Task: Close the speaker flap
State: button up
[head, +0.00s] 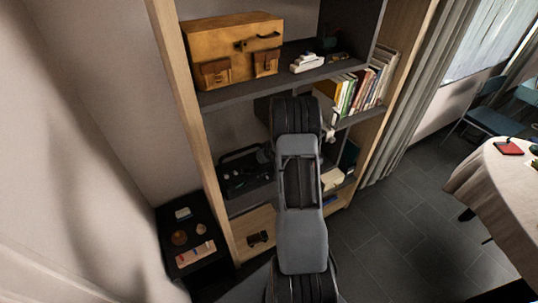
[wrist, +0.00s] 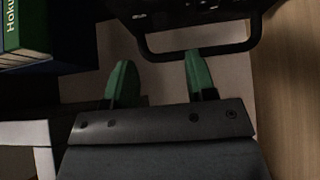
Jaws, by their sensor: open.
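A black item with a looped handle, which looks like the speaker (head: 236,181), sits on the middle shelf left of my arm in the head view. At the top of the wrist view, a black body with a handle bar (wrist: 220,49) shows, probably the same speaker. I cannot make out its flap or how far it stands open. My gripper (wrist: 158,66) has two green fingers spread apart with nothing between them. The right fingertip lies close to the bar in the picture; I cannot tell whether they touch. In the head view, my arm hides the gripper.
A brown case (head: 225,42) and a white model boat (head: 307,63) are on the upper shelf, with books (head: 365,88) to the right. A black side table (head: 165,218) holds small items. A clothed table (head: 500,185) stands right. Books (wrist: 25,30) show at the wrist view's left.

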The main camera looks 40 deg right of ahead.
jog(key=shift+v, duration=2.55)
jog(key=s+d+g+h, duration=0.3)
jog(key=s, duration=0.2)
jog(key=s+a+r+g+h+b, duration=0.1)
jog(key=s+a+r+g, duration=0.15)
jog(key=s+r, duration=0.25)
jog(key=s+a+r+t+y+b, duration=0.1)
jog(key=s+a+r, duration=0.2)
jog(key=a, duration=0.5)
jog(key=s+a+r+n+t+y+b, duration=0.1)
jog(key=s+a+r, duration=0.3)
jog(key=a, duration=0.5)
jog(key=s+a+r+t+y+b, duration=0.1)
jog(key=s+a+r+y, duration=0.2)
jog(key=a, duration=0.6)
jog(key=shift+v, duration=1.2)
jog(key=shift+w+a+r, duration=0.15)
jog(key=shift+w, duration=0.05)
